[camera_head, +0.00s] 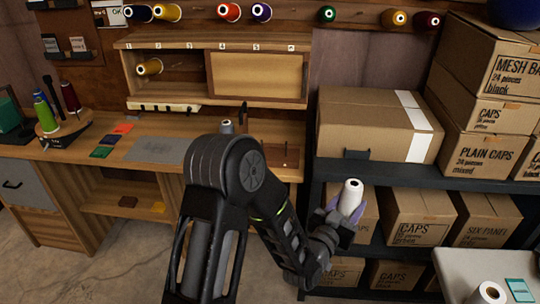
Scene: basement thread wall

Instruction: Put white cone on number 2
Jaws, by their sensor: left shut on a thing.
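A white cone (351,192) stands roughly upright in my left gripper (347,212), which is shut on its lower part. Lilac surfaces show on both sides of the cone at the grip. The gripper is in front of the dark shelf rack, right of the workbench. The number 2 label (158,46) is on the wooden ledge at upper left, between labels 1 (129,46) and 3 (190,46). A yellow cone (149,67) sits in the cubby below labels 1 and 2. My right gripper is not in view.
Coloured cones, such as an orange one (229,13), hang on the upper wall. Cardboard boxes (375,125) fill the dark shelves (330,168). A white roll (490,292) stands on a pale table (470,266) at lower right. The workbench (145,150) holds colour swatches and a cone stand.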

